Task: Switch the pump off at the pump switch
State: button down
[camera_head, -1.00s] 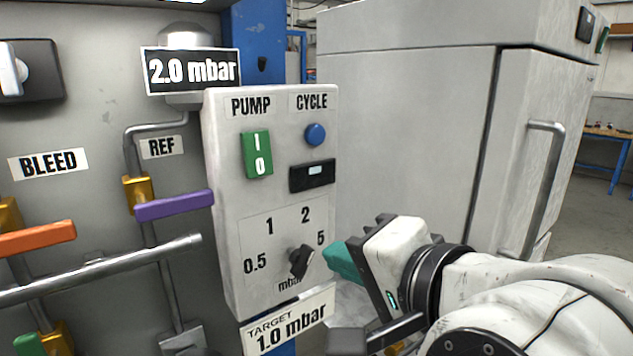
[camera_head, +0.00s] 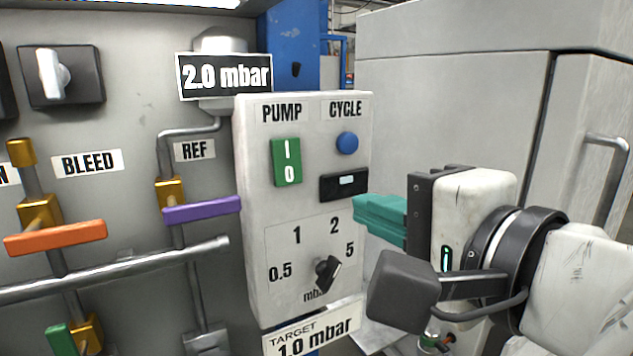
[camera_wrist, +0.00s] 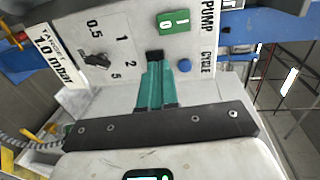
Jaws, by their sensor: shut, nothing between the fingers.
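The pump switch (camera_head: 287,162) is a green rocker marked I and 0 under the PUMP label on the pale control box (camera_head: 255,230). It also shows in the wrist view (camera_wrist: 174,22), near the top. My gripper (camera_head: 358,208) has teal fingers, shut and empty, pointing left at the right side of the box, lower and to the right of the switch. In the wrist view the fingertips (camera_wrist: 155,62) lie over the small black display, apart from the switch. I cannot tell whether they touch the box.
The blue CYCLE button (camera_head: 347,143) and black display (camera_head: 343,187) sit right of the switch. A black dial knob (camera_head: 326,272) is below. Purple (camera_head: 202,209) and orange (camera_head: 55,237) valve handles stand left. A large grey cabinet (camera_head: 450,110) stands behind my gripper.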

jog(key=p, duration=0.5)
send_near(296, 183)
jog(key=x, duration=0.6)
jog(key=shift+w+f, duration=0.1)
jog(key=shift+w, duration=0.35)
jog(key=shift+w+a+f+b, duration=0.25)
jog(key=shift+f+b, duration=0.2)
jog(key=shift+b, duration=0.6)
jog(key=shift+r+p, duration=0.3)
jog(key=shift+r, duration=0.05)
